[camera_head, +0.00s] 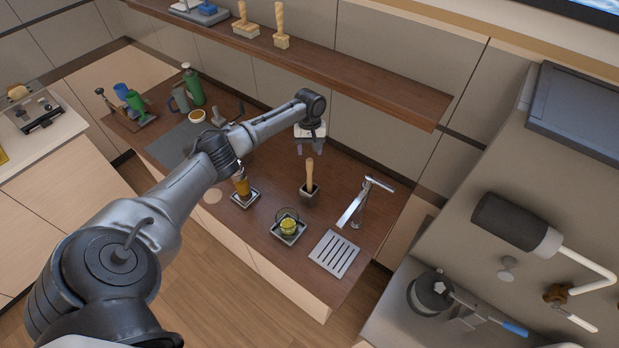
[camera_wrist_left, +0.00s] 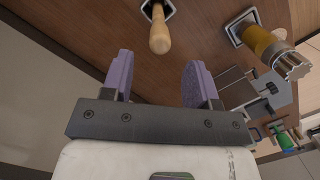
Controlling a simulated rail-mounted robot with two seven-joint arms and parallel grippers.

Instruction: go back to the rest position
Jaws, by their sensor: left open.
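My left arm reaches in from the lower left of the head view, over the brown counter (camera_head: 265,248). My left gripper (camera_head: 311,150) hangs above the back of the counter, behind a wooden-handled tool (camera_head: 309,178) that stands in a small dark holder. In the left wrist view its two purple fingers (camera_wrist_left: 158,78) are apart with nothing between them. The wooden handle (camera_wrist_left: 159,32) shows beyond the fingertips, apart from them. My right gripper is in neither view.
Near the arm stand an amber-coloured item (camera_head: 241,186) on a square holder, a glass with yellow content (camera_head: 288,226) on a tray, a faucet (camera_head: 362,200) and a slatted drain (camera_head: 335,254). A wooden shelf (camera_head: 370,85) runs along the wall behind the gripper. Green bottles stand at the back left.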

